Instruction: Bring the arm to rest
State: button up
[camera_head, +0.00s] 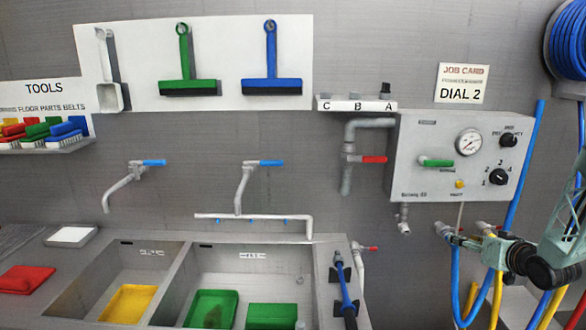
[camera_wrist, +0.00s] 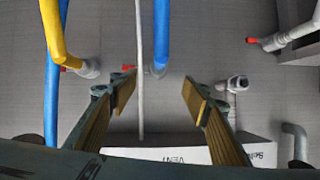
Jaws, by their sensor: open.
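My gripper (camera_head: 462,240) is at the lower right of the head view, just below the grey control panel (camera_head: 408,150). In the wrist view my gripper (camera_wrist: 160,92) shows two tan-padded fingers spread wide apart with nothing between them. A thin grey pipe (camera_wrist: 139,60) runs in the picture between the fingers, and I cannot tell its depth. The panel's labelled face (camera_wrist: 180,156) shows behind and below the fingers in the wrist view. My arm comes in from the right edge of the head view.
Blue hoses (camera_head: 456,285) and yellow hoses (camera_head: 497,300) hang close around my gripper. Red-handled taps (camera_wrist: 156,70) are near the fingertips in the picture. A double sink (camera_head: 178,285) with yellow and green trays lies left. A blue hose reel (camera_head: 567,45) hangs upper right.

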jog(key=s+a+r+g+h, duration=0.25)
jog(key=a+r, duration=0.55)
jog(key=r, duration=0.5)
jog(key=s+a+r+g, duration=0.3)
jog(key=s+a+r, duration=0.6)
jog(key=s+a, duration=0.3)
jog(key=s+a+r+g, duration=0.1)
jog(key=s+a, duration=0.6)
jog(key=s, duration=0.6)
jog(key=s+a+r+n+g+y, duration=0.1)
jog(key=s+a, duration=0.6)
jog(key=s, duration=0.6)
jog(key=s+a+r+g+y, duration=0.1)
jog(key=s+a+r+g, duration=0.1)
jog(key=s+a, duration=0.6)
jog(key=s, duration=0.5)
jog(key=shift+s+n, duration=0.3)
